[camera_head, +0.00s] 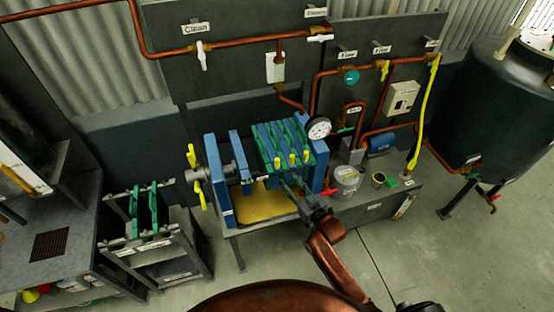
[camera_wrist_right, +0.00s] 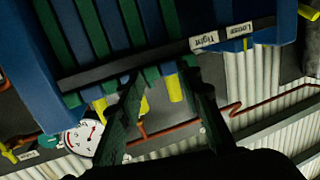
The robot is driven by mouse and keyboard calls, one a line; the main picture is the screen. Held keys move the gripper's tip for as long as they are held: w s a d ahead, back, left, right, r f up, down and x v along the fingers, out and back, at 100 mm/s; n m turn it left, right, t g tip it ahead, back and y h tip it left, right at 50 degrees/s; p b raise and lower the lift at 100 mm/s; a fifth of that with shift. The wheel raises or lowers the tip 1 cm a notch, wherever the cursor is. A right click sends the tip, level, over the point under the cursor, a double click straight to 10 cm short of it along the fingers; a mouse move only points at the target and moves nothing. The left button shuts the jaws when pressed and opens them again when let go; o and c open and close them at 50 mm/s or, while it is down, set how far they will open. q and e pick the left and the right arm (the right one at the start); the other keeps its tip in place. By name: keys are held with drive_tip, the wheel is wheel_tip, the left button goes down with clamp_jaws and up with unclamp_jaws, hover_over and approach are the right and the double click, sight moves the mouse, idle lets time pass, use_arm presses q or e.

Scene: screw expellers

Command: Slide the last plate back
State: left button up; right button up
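A filter press with blue and green plates stands on the bench. Several plates (camera_head: 282,142) are packed together towards its right end, with yellow handles in front. A lone blue plate (camera_head: 236,148) stands apart at the left, with a gap before the pack. My right gripper (camera_head: 287,187) is low in front of the pack. In the right wrist view, my gripper's fingers (camera_wrist_right: 165,82) are spread, below a dark rail that crosses the plates (camera_wrist_right: 110,28). A yellow handle (camera_wrist_right: 174,88) shows between them; I cannot tell whether they touch it. My left gripper is out of view.
A yellow tray (camera_head: 262,208) lies under the press. A pressure gauge (camera_head: 319,128) and a grey pot (camera_head: 347,177) are right of the plates. A rack with green plates (camera_head: 150,237) stands at left, a dark tank (camera_head: 490,110) at right. The front floor is clear.

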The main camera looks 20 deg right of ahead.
sight(277, 161)
drive_tip(key=shift+t+y, duration=0.3)
drive_tip(key=shift+t, duration=0.1)
drive_tip(key=w+a+r, duration=0.1)
drive_tip(key=w, duration=0.1)
drive_tip(key=w+a+r, duration=0.1)
drive_tip(key=w+r, duration=0.1)
drive_tip(key=w, duration=0.1)
drive_tip(key=w+a+r+p, duration=0.1)
drive_tip(key=w+r, duration=0.1)
drive_tip(key=shift+w+a, duration=0.15)
drive_tip(key=shift+w, duration=0.2)
drive_tip(key=shift+c, duration=0.2)
clamp_jaws()
